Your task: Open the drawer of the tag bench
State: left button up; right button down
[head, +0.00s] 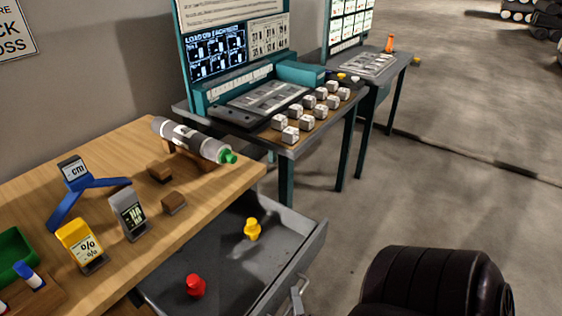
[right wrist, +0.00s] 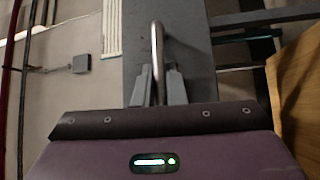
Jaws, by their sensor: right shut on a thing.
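The wooden-topped tag bench (head: 120,165) stands at the left of the head view. Its grey drawer (head: 235,275) is pulled out well beyond the bench top's edge. A yellow tag-like piece (head: 252,229) and a red one (head: 195,285) are in the drawer. The metal handle (head: 298,290) is on the drawer's front, low in the head view. In the right wrist view, my right gripper (right wrist: 157,80) is shut on the handle bar (right wrist: 157,45), one finger on each side. My left gripper is not in view.
On the bench are a grey cylinder with a green end (head: 190,140), a blue stand (head: 85,190), gauges (head: 128,215) and small brown blocks (head: 173,204). A second bench with white cubes (head: 307,122) stands behind.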

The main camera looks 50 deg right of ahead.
jog(key=shift+s, duration=0.55)
jog(key=c, duration=1.5)
grip_release()
jog(key=b+v, duration=0.1)
jog(key=v, duration=0.6)
jog(key=shift+s+a+f, duration=0.1)
jog(key=shift+s+a, duration=0.15)
jog(key=shift+s, duration=0.05)
